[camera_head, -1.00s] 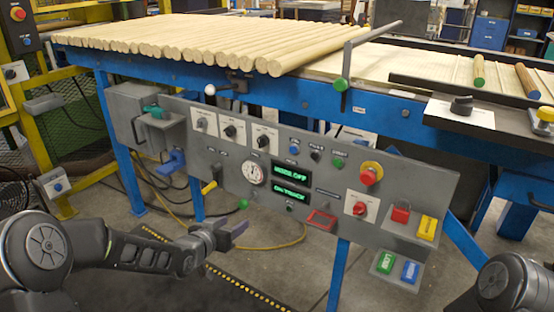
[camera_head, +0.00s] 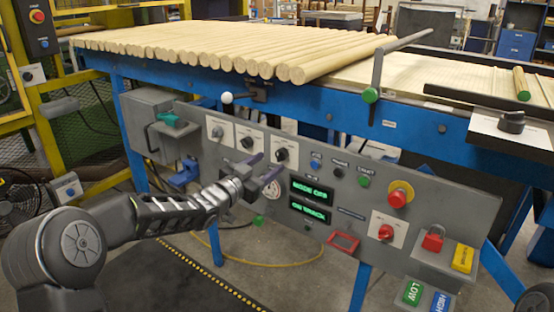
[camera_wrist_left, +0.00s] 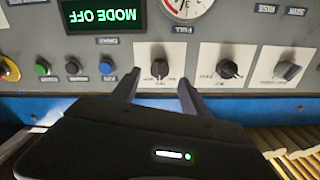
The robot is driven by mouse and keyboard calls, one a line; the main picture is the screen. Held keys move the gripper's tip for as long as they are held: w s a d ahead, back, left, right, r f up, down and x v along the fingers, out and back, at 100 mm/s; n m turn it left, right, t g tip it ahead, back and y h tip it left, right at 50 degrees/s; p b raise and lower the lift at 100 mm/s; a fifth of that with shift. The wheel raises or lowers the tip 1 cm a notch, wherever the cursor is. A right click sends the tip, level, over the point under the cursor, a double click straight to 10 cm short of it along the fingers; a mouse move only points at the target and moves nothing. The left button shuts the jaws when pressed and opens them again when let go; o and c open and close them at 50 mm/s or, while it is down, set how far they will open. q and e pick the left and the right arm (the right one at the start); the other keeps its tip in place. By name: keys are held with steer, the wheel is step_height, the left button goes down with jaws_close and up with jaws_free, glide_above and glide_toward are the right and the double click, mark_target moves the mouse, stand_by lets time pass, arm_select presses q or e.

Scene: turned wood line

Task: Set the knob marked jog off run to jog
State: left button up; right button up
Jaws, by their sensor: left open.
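The right one (camera_head: 282,154) is closest to my left gripper (camera_head: 272,163). In the left wrist view, upside down, that knob (camera_wrist_left: 160,68) has an upright grip and lies between the open fingers (camera_wrist_left: 158,82), which appear short of or just at it. A green display (camera_head: 311,191) reads MODE OFF. My right gripper is out of view.
A round gauge (camera_head: 271,188) and small blue (camera_head: 316,163), black and green buttons sit close to the gripper. A red emergency button (camera_head: 400,194) and red knob (camera_head: 386,231) are further right. Wooden rods (camera_head: 240,50) lie on the table above.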

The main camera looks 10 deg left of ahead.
mark_target(278, 157)
arm_select(q)
steer(key=x, duration=0.5)
jaws_close()
stand_by(0.5)
